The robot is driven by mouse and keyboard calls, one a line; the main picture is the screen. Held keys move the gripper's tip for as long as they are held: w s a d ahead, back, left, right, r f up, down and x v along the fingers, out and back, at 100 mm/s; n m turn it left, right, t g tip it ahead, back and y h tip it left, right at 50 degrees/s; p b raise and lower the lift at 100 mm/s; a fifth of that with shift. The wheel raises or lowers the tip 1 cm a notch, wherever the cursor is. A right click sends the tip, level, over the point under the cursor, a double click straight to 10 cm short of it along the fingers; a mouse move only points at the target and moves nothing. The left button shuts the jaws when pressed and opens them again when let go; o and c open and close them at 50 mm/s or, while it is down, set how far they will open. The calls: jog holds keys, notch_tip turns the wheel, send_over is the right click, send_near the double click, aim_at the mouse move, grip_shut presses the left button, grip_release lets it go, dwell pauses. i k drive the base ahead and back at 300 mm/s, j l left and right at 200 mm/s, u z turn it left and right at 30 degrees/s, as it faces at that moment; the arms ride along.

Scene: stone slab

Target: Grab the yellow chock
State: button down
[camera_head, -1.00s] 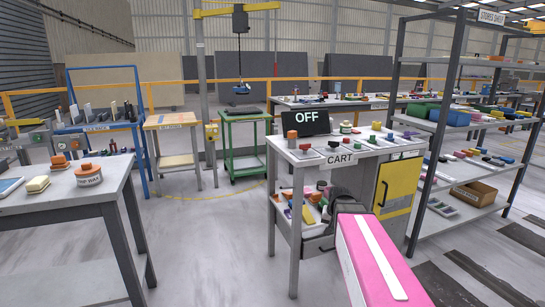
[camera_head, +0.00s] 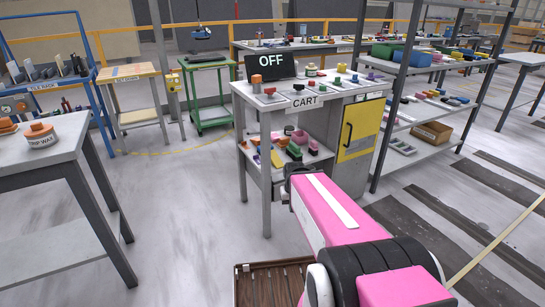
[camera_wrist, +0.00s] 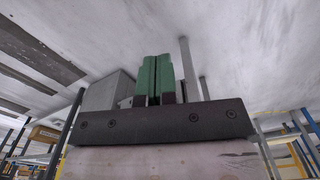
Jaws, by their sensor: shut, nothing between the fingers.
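A small yellow piece (camera_head: 276,158), which may be the yellow chock, lies on the lower shelf of the cart (camera_head: 300,112). It is too small to tell its exact shape. My gripper shows in the wrist view with its green fingers (camera_wrist: 155,80) together and nothing between them. In the head view my pink arm reaches toward the cart's lower front, and its dark end is just in front of and below that shelf. The fingertips are hidden there. No yellow piece shows at the fingers in the wrist view.
Green (camera_head: 293,150) and pink (camera_head: 313,147) pieces share the lower shelf. The cart's leg (camera_head: 266,180) and yellow door (camera_head: 360,130) flank the opening. A slatted brown crate (camera_head: 250,285) is at the bottom. A grey table (camera_head: 50,160) stands left; the floor between is clear.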

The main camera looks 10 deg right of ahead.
aim_at(276, 161)
jog(key=j+z, duration=0.2)
jog(key=z, duration=0.25)
jog(key=j+z, duration=0.2)
jog(key=z, duration=0.25)
jog(key=j+z, duration=0.2)
jog(key=z, duration=0.2)
jog(key=j+z, duration=0.2)
jog(key=z, duration=0.25)
jog(key=k+j+z, duration=0.1)
jog(key=j, duration=0.3)
jog(key=k+j+z, duration=0.1)
jog(key=k+j, duration=0.15)
jog(key=j, duration=0.15)
jog(key=k+j+z, duration=0.15)
jog(key=j, duration=0.2)
jog(key=k+j+z, duration=0.1)
jog(key=k+j, duration=0.15)
jog(key=j, duration=0.1)
